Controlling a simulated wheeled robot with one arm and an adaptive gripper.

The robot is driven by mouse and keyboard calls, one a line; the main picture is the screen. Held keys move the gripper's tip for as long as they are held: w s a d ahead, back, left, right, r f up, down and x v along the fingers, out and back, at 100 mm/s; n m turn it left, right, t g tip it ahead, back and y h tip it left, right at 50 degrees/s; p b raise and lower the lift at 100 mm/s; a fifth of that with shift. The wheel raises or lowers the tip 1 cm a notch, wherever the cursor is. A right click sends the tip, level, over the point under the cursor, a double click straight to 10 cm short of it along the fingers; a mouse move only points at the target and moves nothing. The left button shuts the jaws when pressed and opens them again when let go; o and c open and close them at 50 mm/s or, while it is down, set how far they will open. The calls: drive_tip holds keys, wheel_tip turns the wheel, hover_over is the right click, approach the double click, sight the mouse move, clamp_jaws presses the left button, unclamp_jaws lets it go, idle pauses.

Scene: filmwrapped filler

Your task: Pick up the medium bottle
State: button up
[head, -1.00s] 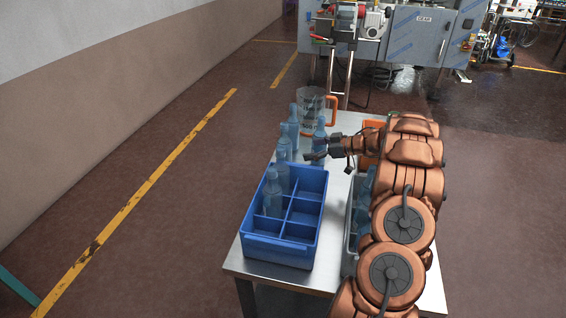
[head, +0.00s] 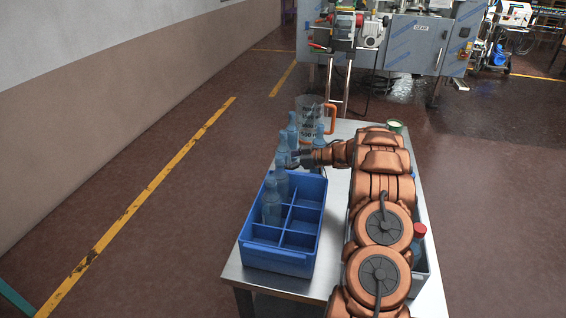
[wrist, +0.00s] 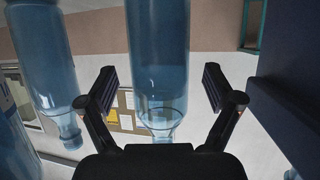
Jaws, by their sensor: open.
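Several translucent blue bottles stand at the back left of the table; which one is the medium bottle I cannot tell for sure. My gripper (head: 292,158) is open and reaches left toward one of these bottles (head: 283,146), just behind the blue crate. In the wrist view, where things appear upside down, a blue bottle (wrist: 158,55) is in line between the two spread fingers (wrist: 161,98). Neither finger visibly touches it. Another bottle (wrist: 45,55) shows left of the fingers. Two more bottles (head: 293,128) (head: 319,138) stand behind my gripper in the head view.
The blue divided crate (head: 276,262) holds bottles in its left compartments (head: 271,207); its right ones look empty. A clear jug with an orange handle (head: 312,118) stands at the back. A grey bin (head: 421,268) with a red-capped bottle (head: 419,235) is partly behind my arm.

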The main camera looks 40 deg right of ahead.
drive_tip(key=shift+x, duration=1.15)
drive_tip(key=shift+r, duration=0.1)
drive_tip(key=shift+c, duration=0.2)
drive_tip(key=c, duration=1.5)
